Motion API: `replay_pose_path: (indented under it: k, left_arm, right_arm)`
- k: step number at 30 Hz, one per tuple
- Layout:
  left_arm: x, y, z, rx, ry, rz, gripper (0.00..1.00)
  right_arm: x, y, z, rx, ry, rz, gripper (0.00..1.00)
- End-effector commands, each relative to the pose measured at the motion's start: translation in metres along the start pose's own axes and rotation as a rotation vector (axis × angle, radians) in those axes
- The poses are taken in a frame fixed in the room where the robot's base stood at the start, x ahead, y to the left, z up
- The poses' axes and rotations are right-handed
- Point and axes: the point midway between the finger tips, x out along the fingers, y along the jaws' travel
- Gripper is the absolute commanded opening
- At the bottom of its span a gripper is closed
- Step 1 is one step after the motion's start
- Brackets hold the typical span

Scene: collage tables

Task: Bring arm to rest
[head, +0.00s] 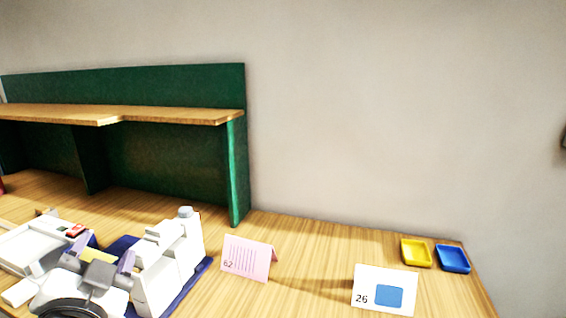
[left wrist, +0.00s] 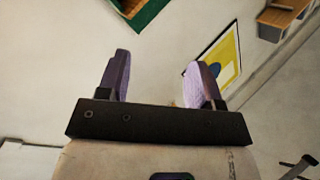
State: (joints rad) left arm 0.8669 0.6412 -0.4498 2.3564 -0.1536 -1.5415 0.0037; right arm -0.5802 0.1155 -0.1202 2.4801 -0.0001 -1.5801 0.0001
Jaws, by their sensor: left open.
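My left gripper (head: 103,256) is at the lower left of the head view, low in the picture above the wooden table (head: 330,285). In the left wrist view my left gripper (left wrist: 157,64) has its two purple fingers spread apart, with nothing between them. My white arm parts cover part of the table around the gripper. My right gripper is not in view.
A dark blue mat (head: 205,273) shows beside the white parts. A pink card (head: 248,258) marked 62 and a white card (head: 384,290) marked 26 stand on the table. Yellow (head: 416,254) and blue (head: 453,259) trays lie at right. A green shelf unit (head: 238,170) stands behind.

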Motion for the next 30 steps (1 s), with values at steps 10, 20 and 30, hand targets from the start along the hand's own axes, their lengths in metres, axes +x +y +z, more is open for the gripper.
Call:
replay_pose_path:
  k: [10, 20, 30]
  left_arm:
    - [-0.064, 0.123, 0.096, -0.219, -0.294, 0.446, 0.6]
    - [-0.171, 0.193, 0.199, -0.348, -0.69, 0.646, 0.6]
    - [-0.294, 0.226, 0.258, -0.362, -1.012, 0.795, 0.6]
  right_arm:
    - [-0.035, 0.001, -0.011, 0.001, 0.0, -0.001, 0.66]
    - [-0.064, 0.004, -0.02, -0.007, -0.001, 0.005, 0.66]
    - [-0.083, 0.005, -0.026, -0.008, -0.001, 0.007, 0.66]
